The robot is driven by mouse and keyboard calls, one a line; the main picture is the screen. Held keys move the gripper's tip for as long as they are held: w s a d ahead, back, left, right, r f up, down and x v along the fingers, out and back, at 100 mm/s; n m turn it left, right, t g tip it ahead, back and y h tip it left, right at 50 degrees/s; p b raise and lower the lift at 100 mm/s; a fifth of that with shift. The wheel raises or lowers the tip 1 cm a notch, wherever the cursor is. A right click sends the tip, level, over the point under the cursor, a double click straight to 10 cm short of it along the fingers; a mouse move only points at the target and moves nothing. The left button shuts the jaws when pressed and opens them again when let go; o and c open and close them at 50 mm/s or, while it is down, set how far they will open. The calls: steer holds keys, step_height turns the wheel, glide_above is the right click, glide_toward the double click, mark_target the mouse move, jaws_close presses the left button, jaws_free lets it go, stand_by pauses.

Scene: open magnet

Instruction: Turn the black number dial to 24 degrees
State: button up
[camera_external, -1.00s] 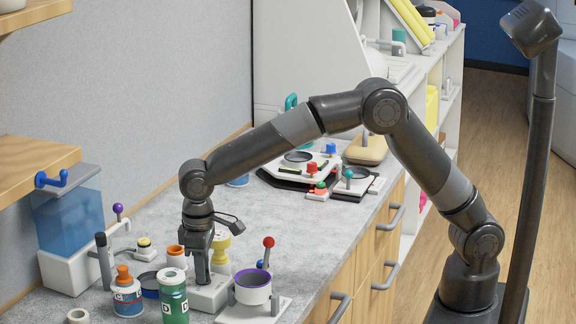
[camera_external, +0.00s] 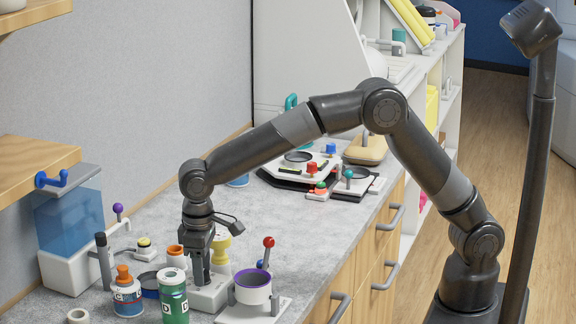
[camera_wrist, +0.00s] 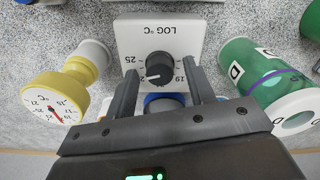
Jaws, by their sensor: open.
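The black number dial (camera_wrist: 160,68) sits on a white box (camera_wrist: 185,30) marked "LOG °C" in the wrist view. The numbers 25 at its left and 19 at its right show. A pale pointer mark on the dial faces the left side, a little below the 25; its exact reading cannot be told. My gripper (camera_wrist: 160,72) is open, with one finger on each side of the dial and visible gaps between. In the external view my gripper (camera_external: 201,278) points down over the white box (camera_external: 210,298), and the dial is hidden there.
A yellow gauge (camera_wrist: 55,105) with a red needle stands left of the box, and a green container (camera_wrist: 250,75) right. In the external view a purple-rimmed cup (camera_external: 253,290) stands close right and a green can (camera_external: 174,300) close left. Clear counter lies behind.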

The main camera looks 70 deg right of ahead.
step_height(320, 180, up, 11)
stand_by(0.6)
steer(key=shift+f, duration=0.1)
